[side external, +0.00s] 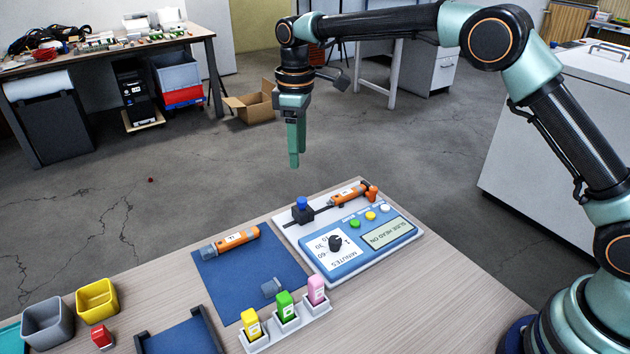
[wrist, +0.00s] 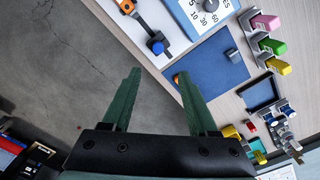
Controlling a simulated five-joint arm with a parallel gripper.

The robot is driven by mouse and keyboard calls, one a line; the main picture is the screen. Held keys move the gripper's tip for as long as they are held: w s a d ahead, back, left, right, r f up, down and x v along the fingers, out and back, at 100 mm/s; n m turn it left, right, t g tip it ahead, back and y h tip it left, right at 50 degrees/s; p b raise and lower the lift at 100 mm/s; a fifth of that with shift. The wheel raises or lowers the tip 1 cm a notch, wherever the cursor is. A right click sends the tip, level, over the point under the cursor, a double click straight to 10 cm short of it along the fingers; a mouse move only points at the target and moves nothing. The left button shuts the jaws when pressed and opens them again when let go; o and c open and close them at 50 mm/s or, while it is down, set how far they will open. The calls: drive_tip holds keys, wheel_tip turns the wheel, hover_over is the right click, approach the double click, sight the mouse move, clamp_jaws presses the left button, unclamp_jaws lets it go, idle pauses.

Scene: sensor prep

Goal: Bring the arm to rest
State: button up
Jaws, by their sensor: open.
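My gripper (side external: 294,162) points straight down in the side view, raised clear of everything. It appears beyond the far edge of the table. In the wrist view its two green fingers (wrist: 158,74) are spread apart with nothing between them. The blue and white device (side external: 362,240) lies on the table. Its screen reads "SLIDE HEAD ON" and its dial is black. An orange tool (side external: 349,195) lies in the cradle at the device's back. A second orange tool with a grey end (side external: 236,239) lies on the blue mat (side external: 225,288).
A small grey piece (side external: 270,287) lies on the mat. Yellow, green and pink blocks stand in a white rack (side external: 288,326). Grey (side external: 47,322) and yellow bins (side external: 97,298) stand at the left, near a red piece (side external: 102,337). The space around my gripper is free.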

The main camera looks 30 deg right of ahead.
drive_tip(key=shift+r, duration=0.25)
drive_tip(key=s+d+r+m+t, duration=0.3)
drive_tip(key=s+d+r+m, duration=0.1)
drive_tip(key=s+d+r, duration=0.5)
drive_tip(key=s+d+f+m+t, duration=0.1)
drive_tip(key=s+d+m, duration=0.1)
drive_tip(key=s, duration=0.5)
drive_tip(key=s+d+f+m+t, duration=0.1)
drive_tip(key=s+d+m, duration=0.2)
drive_tip(key=s, duration=0.5)
drive_tip(key=shift+t, duration=0.3)
